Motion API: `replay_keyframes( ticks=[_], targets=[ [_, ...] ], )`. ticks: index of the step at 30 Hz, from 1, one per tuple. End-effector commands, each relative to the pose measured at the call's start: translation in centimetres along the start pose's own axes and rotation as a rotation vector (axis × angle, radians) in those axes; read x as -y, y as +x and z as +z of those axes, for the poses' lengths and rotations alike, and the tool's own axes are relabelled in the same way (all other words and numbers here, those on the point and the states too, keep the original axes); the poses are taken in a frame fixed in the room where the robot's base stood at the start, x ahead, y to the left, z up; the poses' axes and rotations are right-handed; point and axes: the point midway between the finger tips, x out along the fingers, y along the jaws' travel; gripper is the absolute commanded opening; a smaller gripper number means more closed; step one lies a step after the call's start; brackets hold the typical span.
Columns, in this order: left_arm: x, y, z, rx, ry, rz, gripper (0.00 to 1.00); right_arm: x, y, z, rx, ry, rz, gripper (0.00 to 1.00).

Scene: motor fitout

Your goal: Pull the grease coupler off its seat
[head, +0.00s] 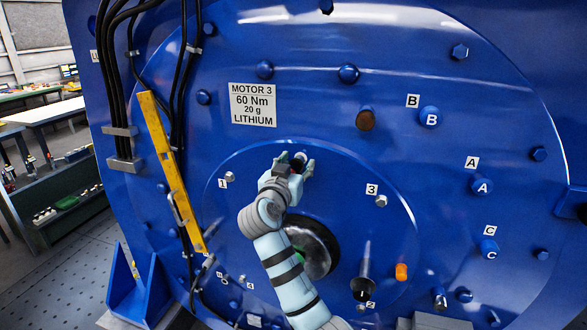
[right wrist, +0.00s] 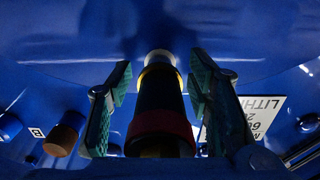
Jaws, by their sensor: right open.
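The grease coupler (right wrist: 160,110) looks like a dark cylinder with a red band, a yellow band and a pale end at the blue motor face. In the head view its end (head: 299,159) shows small between the fingers. My right gripper (head: 296,165) is open, with one green-padded finger on each side of the coupler. In the right wrist view the right gripper (right wrist: 160,88) shows a gap between each pad and the coupler. The seat under the coupler is mostly hidden. My left gripper is not in view.
The blue motor face (head: 330,90) carries several bolts, a brown plug (head: 366,119), an orange cap (head: 401,272) and a dark tapered fitting (head: 364,286). A yellow bar (head: 170,170) and black cables (head: 115,75) run at the left. Workbenches (head: 45,112) stand far left.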

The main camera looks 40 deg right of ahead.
Motion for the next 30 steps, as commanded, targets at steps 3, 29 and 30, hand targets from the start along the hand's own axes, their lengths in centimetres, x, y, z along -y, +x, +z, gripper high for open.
replay_keyframes(
  ticks=[3,29,30],
  targets=[
    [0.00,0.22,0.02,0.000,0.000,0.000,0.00,0.00,0.00,0.07,0.000,0.001,0.000,0.46],
    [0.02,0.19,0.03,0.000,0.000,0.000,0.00,0.04,-0.32,-0.03,-0.001,0.001,-0.001,0.00],
    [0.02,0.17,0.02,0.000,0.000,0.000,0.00,0.06,-0.48,-0.03,0.000,0.001,-0.001,0.00]
  ],
)
